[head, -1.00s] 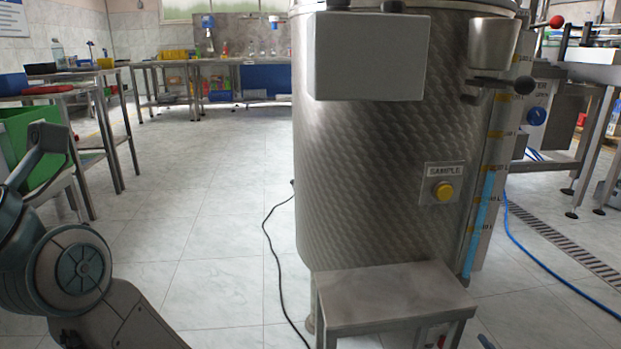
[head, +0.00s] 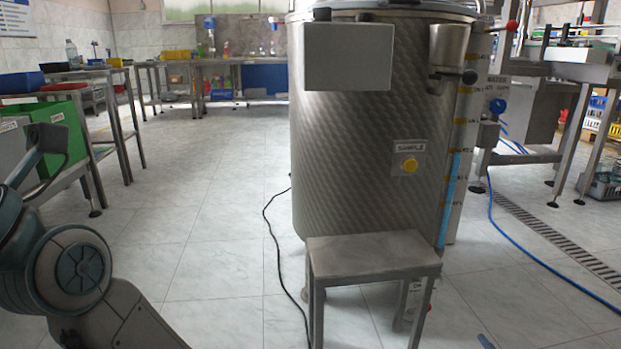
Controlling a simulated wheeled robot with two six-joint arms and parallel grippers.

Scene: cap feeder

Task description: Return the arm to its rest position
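My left arm shows at the lower left of the head view, folded, with grey-green joints and a dark link at its top. Its gripper is not in view. My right arm is almost wholly out of view, and its gripper does not show. No object is seen held.
A large steel tank (head: 345,165) with a grey box (head: 347,57) and a yellow sample button (head: 410,165) stands ahead. A small metal stool (head: 372,256) is before it. A green crate (head: 52,135) is at left. A black cable (head: 277,235) and blue hose (head: 545,262) cross the floor.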

